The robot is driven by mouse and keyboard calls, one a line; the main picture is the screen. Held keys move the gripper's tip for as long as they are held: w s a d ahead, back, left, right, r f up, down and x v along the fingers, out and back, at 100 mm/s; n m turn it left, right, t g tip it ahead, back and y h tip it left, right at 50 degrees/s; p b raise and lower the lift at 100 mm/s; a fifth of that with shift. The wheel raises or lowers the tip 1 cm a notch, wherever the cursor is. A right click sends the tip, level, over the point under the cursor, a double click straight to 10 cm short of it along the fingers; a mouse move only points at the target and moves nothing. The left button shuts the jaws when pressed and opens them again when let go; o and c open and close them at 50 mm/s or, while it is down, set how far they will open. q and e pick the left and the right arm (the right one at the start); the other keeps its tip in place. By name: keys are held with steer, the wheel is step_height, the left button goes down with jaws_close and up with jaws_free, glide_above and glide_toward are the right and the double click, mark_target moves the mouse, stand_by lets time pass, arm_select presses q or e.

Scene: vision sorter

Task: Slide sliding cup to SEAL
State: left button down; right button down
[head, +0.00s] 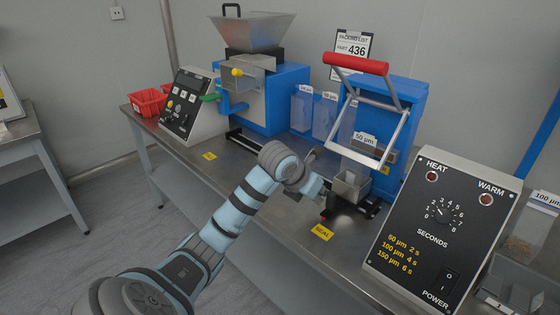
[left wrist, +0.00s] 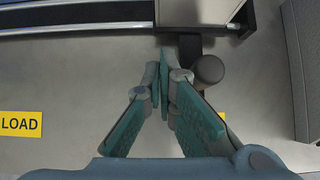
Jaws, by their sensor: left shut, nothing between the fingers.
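The sliding cup (head: 351,184) is a small grey metal box on the dark rail, below the sealing press and behind the yellow SEAL label (head: 321,232). In the left wrist view the cup (left wrist: 200,10) shows at the top edge, with a dark arm and round knob (left wrist: 208,69) sticking out below it. My left gripper (left wrist: 163,62) is shut and empty. Its fingertips are just left of the knob's arm; I cannot tell whether they touch it. In the head view my left wrist partly hides the rail. My right gripper is not in view.
The LOAD label (left wrist: 20,124) lies left of the gripper. The blue press (head: 408,110) with a red handle (head: 356,63) stands behind the cup. A control box (head: 440,225) stands to the right. A hopper machine (head: 285,95) stands at the back left.

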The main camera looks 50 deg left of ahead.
arm_select(q)
steer(key=shift+d, duration=0.5)
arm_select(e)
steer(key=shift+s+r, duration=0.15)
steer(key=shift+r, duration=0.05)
